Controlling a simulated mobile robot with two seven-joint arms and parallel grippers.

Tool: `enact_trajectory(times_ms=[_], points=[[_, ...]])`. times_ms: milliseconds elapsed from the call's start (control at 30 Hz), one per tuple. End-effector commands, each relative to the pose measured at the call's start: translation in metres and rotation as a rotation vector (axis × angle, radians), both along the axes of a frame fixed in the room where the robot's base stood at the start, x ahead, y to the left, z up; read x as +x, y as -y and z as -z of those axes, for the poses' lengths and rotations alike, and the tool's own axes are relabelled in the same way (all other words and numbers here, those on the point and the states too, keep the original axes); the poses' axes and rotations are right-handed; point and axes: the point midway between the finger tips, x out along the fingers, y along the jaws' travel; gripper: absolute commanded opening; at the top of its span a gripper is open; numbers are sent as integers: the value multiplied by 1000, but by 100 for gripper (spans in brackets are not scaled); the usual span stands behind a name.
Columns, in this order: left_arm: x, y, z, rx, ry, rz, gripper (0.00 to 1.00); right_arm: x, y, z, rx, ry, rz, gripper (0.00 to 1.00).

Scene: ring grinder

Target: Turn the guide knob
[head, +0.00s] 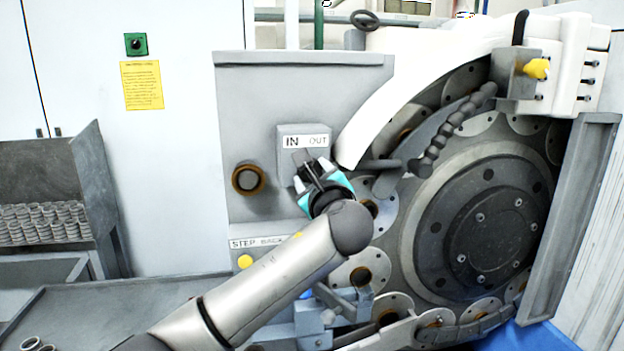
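A grey box labelled IN and OUT (304,141) is on the front panel of the machine. My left gripper (308,168), with teal parts at its base, is right in front of the lower part of this box, under the label. A dark narrow piece shows at its fingertips; I cannot tell whether it is part of the guide knob or of the gripper. The gripper hides most of what is there, so I cannot tell whether the fingers touch or hold the knob. My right gripper is not in view.
A round brown-rimmed fitting (248,179) is left of the box. The large grinder disc (425,240) and a segmented hose (440,140) are right. A bin of rings (85,160) stands far left.

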Motion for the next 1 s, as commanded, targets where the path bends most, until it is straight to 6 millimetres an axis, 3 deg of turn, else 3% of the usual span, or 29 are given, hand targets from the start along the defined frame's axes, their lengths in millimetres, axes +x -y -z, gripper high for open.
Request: enact_trajectory(times_ms=[500,1000], points=[[0,1,1,-431,84,0,4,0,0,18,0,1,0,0],[0,1,-1,-595,118,-1,4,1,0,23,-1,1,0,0]])
